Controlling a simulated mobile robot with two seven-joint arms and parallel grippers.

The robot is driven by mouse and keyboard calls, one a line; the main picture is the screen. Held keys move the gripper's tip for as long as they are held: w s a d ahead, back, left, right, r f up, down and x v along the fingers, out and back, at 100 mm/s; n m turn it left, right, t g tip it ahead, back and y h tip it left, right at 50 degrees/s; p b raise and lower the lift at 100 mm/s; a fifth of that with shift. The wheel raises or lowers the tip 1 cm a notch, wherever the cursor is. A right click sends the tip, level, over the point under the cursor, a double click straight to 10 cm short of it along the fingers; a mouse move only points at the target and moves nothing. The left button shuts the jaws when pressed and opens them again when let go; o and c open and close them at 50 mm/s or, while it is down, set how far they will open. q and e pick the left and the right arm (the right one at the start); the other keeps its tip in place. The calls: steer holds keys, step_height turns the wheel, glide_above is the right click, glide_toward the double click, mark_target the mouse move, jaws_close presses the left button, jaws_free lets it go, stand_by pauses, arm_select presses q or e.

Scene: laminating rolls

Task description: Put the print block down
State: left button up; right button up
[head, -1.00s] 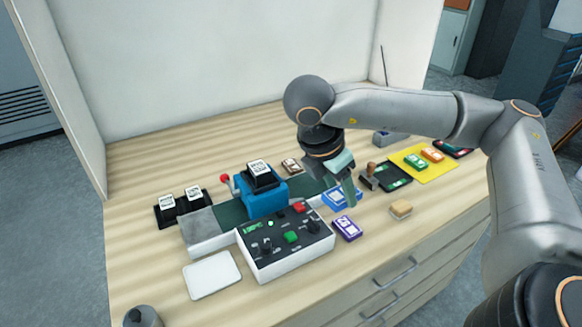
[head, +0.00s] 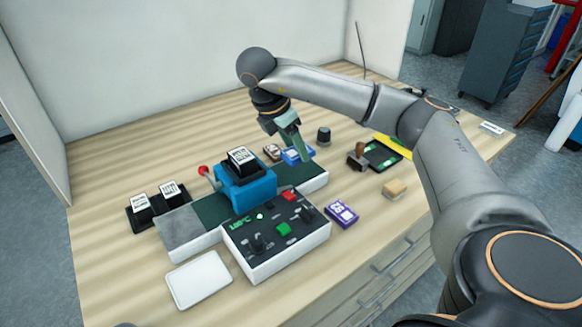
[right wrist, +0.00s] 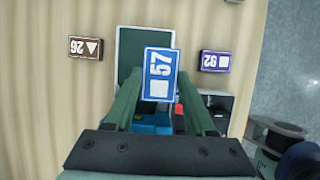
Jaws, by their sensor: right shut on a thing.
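The blue print block (head: 297,156), marked 57, is held in my right gripper (head: 299,146). In the right wrist view the block (right wrist: 160,76) is between the two green fingers (right wrist: 160,104). In the head view it shows near the far right end of the dark green belt (head: 288,177) of the laminator. In the right wrist view it overlaps the belt (right wrist: 129,46). It seems to be above the surface, but I cannot tell the height. A brown block (head: 272,151) and a purple block (head: 342,213) lie apart on the table. My left gripper is not in view.
The blue press (head: 246,193) and control box (head: 276,238) stand left of the gripper. A black holder with white-topped blocks (head: 157,202), a white plate (head: 199,279), a stamp pad (head: 383,154) and a tan sponge (head: 395,189) are nearby.

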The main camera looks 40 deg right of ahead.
mark_target(296, 170)
steer(key=w+f, duration=0.1)
steer(key=w+d+f+b, duration=0.1)
steer(key=f, duration=0.1)
steer(key=shift+w+d+f, duration=0.1)
steer(key=shift+w+f, duration=0.05)
steer(key=shift+w, duration=0.1)
step_height(296, 170, down, 3)
steer(key=shift+w+d+f, duration=0.1)
steer(key=shift+f, duration=0.05)
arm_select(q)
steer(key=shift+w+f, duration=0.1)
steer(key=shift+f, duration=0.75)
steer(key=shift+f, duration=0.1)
arm_select(e)
steer(key=shift+f, duration=0.1)
steer(key=o, duration=1.3)
steer(key=shift+o, duration=0.2)
arm_select(q)
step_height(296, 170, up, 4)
steer(key=p, duration=0.3)
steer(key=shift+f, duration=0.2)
arm_select(e)
steer(key=v, duration=1.2)
